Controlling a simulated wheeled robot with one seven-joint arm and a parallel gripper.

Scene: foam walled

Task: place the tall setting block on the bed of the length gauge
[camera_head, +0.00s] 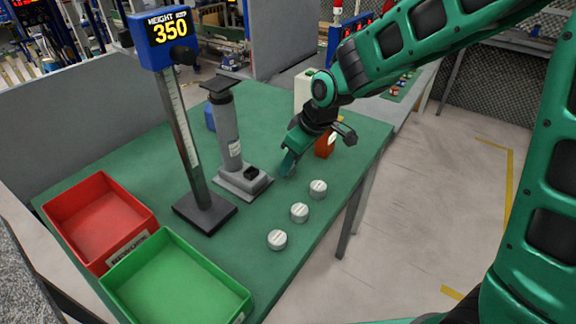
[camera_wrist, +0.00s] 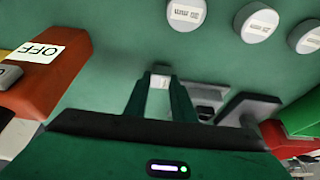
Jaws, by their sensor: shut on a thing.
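My gripper (camera_head: 287,166) reaches down over the green table, right of the grey column device. In the wrist view its fingers (camera_wrist: 160,84) are shut on a small pale block (camera_wrist: 159,79), showing between the tips; I cannot tell its height or whether it is the tall setting block. In the head view the block is too hidden to make out. A gauge stand (camera_head: 187,130) with a blue display reading HEIGHT 350 rises from a dark base plate (camera_head: 205,212). The grey column device (camera_head: 228,130) has a dark top plate and a grey stepped base (camera_head: 243,183). No bed is clearly identifiable as the length gauge's.
Three round pale pucks (camera_head: 299,212) lie along the table's right edge. An orange-brown box (camera_wrist: 45,77) labelled OFF stands near my gripper. A red bin (camera_head: 95,220) and a green bin (camera_head: 178,285) sit at front left. Green tabletop (camera_head: 265,110) is bare behind my gripper.

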